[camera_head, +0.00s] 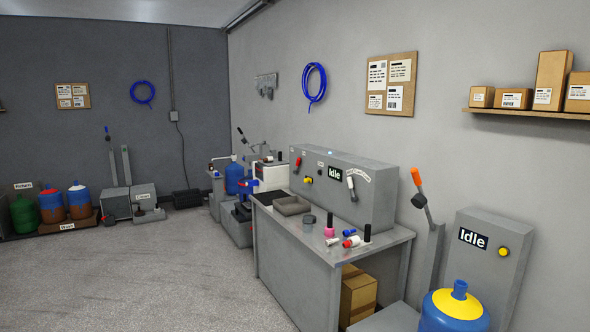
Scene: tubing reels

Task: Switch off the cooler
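My gripper is not in view. No unit carries a label that I can read as cooler, so I cannot tell which one it is. A long grey console (345,190) on the bench shows an "Idle" display (335,173), a red-handled lever (298,163), a yellow knob (308,180) and another lever with a pale tag (351,187). At the right, a grey upright panel (483,285) has its own "Idle" display (473,238) and a yellow button (503,252). An orange-tipped lever (418,185) stands beside it.
A blue bottle with a yellow top (457,308) stands at the lower right. The grey bench (300,240) holds a tray (291,206) and several small parts. More machines stand beyond it. Several bottles (52,205) stand at the far left. The floor (140,275) at left is clear.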

